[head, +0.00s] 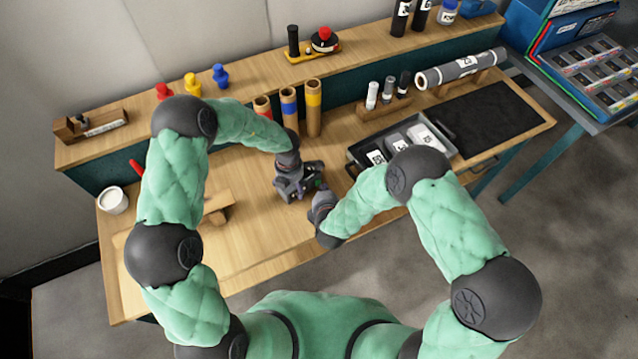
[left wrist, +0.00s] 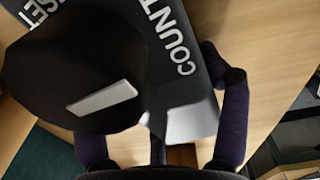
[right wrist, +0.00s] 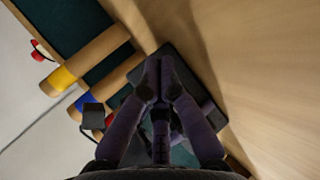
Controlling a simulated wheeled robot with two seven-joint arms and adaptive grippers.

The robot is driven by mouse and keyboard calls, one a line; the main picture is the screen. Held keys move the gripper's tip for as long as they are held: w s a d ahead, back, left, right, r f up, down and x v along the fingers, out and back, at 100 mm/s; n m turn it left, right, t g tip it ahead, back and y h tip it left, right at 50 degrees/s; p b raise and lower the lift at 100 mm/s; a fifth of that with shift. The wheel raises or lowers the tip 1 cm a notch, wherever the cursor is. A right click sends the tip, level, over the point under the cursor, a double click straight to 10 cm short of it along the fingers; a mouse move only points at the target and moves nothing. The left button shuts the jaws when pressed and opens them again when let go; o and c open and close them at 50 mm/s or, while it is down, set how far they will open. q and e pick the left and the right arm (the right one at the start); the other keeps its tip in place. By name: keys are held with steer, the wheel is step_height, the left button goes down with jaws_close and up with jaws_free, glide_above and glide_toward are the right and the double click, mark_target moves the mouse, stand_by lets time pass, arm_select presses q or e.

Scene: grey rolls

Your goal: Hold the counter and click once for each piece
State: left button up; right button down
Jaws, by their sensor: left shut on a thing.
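The counter (left wrist: 185,60) is a dark grey box lettered COUNT and RESET, with a large black round part (left wrist: 70,70) and a pale strip on it. My left gripper (head: 298,184) is shut on it above the middle of the bench; the fingers show on both sides in the left wrist view. My right gripper (right wrist: 160,65) has its fingers together, close beside the counter in the head view (head: 322,195). A dark flat shape lies behind its fingertips in the right wrist view; I cannot tell if they touch. Grey pieces with white labels (head: 397,142) lie in a tray.
Three tubes with red, blue and yellow bands (head: 289,102) stand behind my left gripper. Red, yellow and blue pawns (head: 193,83) stand on the back shelf. A grey roll (head: 460,68) and a black mat (head: 490,112) are at right. A white cup (head: 113,200) stands at left.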

steer(key=shift+w+a, duration=0.3)
stand_by(0.7)
steer(key=shift+d, duration=0.1)
steer(key=shift+s+d, duration=0.55)
steer(key=shift+s, duration=0.1)
steer(key=shift+s+d, duration=1.75)
steer(key=shift+s, duration=0.1)
stand_by(0.9)
steer(key=s+d, duration=0.2)
steer(key=shift+s+d, duration=0.35)
steer(key=shift+s, duration=0.05)
steer(key=shift+a, duration=0.1)
